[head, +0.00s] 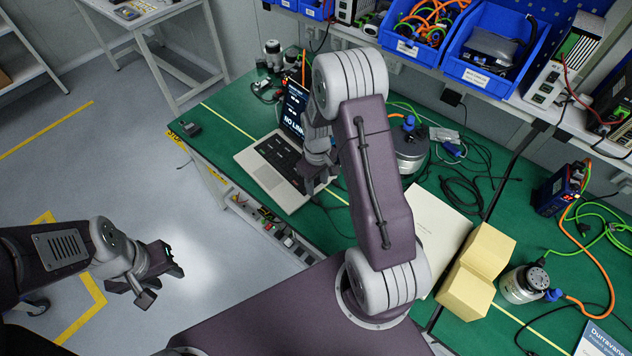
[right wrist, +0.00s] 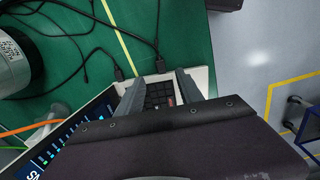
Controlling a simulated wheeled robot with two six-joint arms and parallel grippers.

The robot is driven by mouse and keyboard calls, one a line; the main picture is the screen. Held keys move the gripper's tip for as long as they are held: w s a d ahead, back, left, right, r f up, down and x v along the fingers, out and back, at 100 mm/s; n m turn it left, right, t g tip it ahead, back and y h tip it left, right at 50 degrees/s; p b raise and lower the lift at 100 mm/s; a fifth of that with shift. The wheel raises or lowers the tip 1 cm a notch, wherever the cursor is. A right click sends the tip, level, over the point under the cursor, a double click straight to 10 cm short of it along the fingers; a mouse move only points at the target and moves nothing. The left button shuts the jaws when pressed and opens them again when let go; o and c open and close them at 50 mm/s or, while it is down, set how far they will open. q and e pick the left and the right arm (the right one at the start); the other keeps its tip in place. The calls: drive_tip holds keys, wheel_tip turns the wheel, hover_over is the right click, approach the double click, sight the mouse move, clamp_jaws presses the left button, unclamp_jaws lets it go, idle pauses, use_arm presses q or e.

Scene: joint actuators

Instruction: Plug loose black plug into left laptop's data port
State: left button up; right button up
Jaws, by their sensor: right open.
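The laptop (head: 262,172) stands open on the green bench, its screen (head: 294,108) reading "NO LINK". Its keyboard (right wrist: 160,95) shows between my right fingers in the right wrist view. My right gripper (head: 316,184) is open and empty above the laptop's right side; it also shows in the right wrist view (right wrist: 160,82). Two black cable ends lie at the laptop's edge beyond the fingertips, one plug (right wrist: 118,73) at left and one plug (right wrist: 160,63) at right. I cannot tell which is loose or seated. The data port is hidden. My left gripper (head: 163,284) is open over the floor.
A round actuator (head: 410,150) and black cables (head: 462,190) lie right of the laptop. A white sheet (head: 430,225), a yellow block (head: 480,270) and another actuator (head: 520,285) are nearer. Blue bins (head: 490,45) hang above. The bench left of the laptop is mostly clear.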

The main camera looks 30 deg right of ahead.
sight(318, 201)
drive_tip(key=shift+s+f, duration=0.2)
drive_tip(key=shift+f, duration=0.2)
wheel_tip(318, 201, down, 8)
drive_tip(key=shift+f, duration=0.1)
clamp_jaws()
drive_tip(key=shift+c, duration=0.2)
unclamp_jaws()
wheel_tip(318, 201, up, 9)
idle(0.4)
